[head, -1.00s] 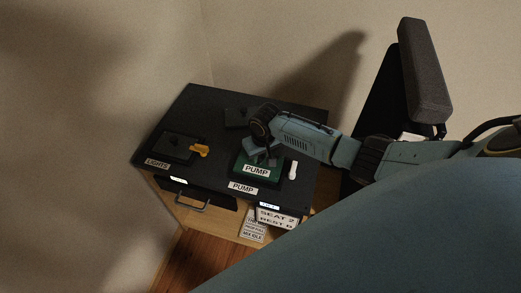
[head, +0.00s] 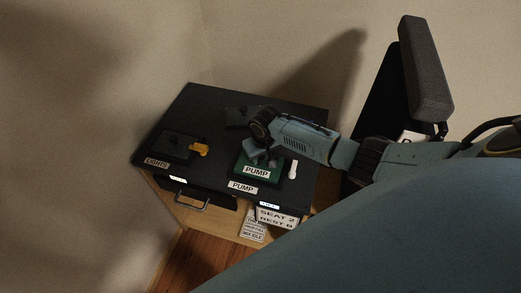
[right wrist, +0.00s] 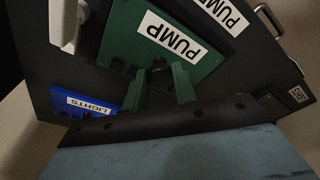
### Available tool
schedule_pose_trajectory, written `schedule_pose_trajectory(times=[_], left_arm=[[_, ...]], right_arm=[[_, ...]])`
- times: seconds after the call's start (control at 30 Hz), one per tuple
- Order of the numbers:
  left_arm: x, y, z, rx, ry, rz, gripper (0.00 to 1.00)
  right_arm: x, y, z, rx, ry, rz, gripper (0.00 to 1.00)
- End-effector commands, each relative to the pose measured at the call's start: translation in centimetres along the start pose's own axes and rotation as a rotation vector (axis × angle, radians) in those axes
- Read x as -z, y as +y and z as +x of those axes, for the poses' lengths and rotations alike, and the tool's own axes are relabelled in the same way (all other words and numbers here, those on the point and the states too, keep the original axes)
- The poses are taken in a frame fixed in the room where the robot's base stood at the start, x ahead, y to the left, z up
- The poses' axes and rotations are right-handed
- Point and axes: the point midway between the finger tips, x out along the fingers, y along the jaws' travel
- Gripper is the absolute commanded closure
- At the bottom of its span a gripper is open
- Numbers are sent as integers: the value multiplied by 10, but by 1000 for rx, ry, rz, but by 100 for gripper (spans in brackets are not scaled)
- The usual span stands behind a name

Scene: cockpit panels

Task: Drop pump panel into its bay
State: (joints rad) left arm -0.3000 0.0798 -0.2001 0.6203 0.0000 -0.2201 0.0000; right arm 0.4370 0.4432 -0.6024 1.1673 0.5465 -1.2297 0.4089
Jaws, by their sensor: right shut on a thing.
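The green pump panel (head: 246,166), with a white PUMP label, is at the front right of the black desktop, over or in a dark-bordered bay (head: 285,175). I cannot tell whether it is fully seated. My right gripper (head: 262,157) is above it, shut on a part at its middle. In the right wrist view the green panel (right wrist: 205,62) fills the middle, and the gripper's fingers (right wrist: 160,85) close on a dark part at its edge. A second PUMP label (head: 242,187) is on the desktop in front. My left gripper is not in view.
A white lever (head: 293,169) stands right of the panel. A dark LIGHTS unit with an orange lever (head: 199,149) is at left. A blue LIGHTS panel (right wrist: 82,103) shows in the wrist view. A drawer handle (head: 192,205) is below; a dark chair (head: 420,75) stands at right.

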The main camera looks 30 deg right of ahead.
Motion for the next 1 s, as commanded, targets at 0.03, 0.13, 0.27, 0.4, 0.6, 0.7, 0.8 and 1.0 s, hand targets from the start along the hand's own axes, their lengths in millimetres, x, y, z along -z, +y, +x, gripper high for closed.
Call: schedule_pose_trajectory(times=[0.03,0.13,0.27,0.4,0.6,0.7,0.8,1.0], left_arm=[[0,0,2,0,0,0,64],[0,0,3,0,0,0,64],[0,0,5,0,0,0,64],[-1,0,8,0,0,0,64],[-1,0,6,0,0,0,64],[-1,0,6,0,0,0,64],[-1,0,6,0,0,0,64],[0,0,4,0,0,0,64]], right_arm=[[0,0,2,0,1,0,100],[0,0,4,1,1,0,100],[-1,0,8,1,1,0,100],[-1,0,11,1,2,-1,100],[-1,0,10,1,1,-1,47],[-1,0,10,1,1,0,47],[-2,0,10,0,0,0,47],[-1,0,1,1,1,0,47]])
